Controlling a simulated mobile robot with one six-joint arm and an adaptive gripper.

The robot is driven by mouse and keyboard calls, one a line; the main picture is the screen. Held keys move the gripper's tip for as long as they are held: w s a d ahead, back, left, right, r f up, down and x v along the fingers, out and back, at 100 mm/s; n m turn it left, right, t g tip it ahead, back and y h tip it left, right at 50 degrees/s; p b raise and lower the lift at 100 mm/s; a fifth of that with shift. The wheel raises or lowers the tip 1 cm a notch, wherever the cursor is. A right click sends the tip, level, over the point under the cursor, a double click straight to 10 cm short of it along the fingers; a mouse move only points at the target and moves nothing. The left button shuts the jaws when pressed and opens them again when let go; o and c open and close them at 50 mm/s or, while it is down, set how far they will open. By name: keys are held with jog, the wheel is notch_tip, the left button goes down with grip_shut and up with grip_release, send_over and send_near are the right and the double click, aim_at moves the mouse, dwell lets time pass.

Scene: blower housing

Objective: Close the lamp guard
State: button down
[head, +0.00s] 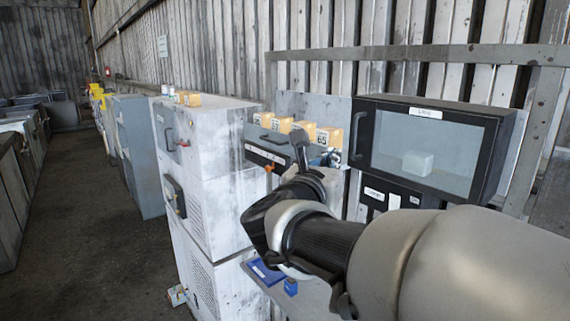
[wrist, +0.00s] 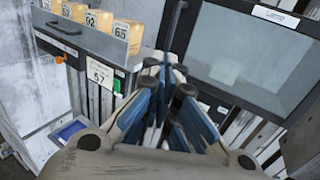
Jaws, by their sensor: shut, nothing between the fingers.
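The lamp guard (head: 430,143) is a black-framed, see-through panel with a "Lamp" label and a dark handle at its left side, at the right of the head view. A pale block (head: 418,163) shows behind the pane. The guard also fills the upper right of the wrist view (wrist: 235,55). I cannot tell for sure how far it stands open. My gripper (head: 299,140) is shut and empty, left of the guard and apart from its handle in the head view. In the wrist view its fingers (wrist: 174,75) are together, left of the pane. My arm hides the area below the guard.
A grey drawer unit (head: 265,145) with several yellow numbered boxes (head: 329,136) stands just left of the guard. A white cabinet (head: 215,150) is further left. A metal frame (head: 420,53) runs behind the guard. Open floor (head: 90,230) lies at the left.

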jog(key=p+x, duration=0.1)
jog(key=x, duration=0.3)
dwell(0.3)
jog(key=w+d+m+g+h+b, duration=0.2)
jog(key=w+d+h, duration=0.1)
jog(key=w, duration=0.4)
jog(key=shift+w+d, duration=0.3)
jog(key=shift+d, duration=0.45)
jog(key=shift+r, duration=0.1)
jog(key=shift+b, duration=0.4)
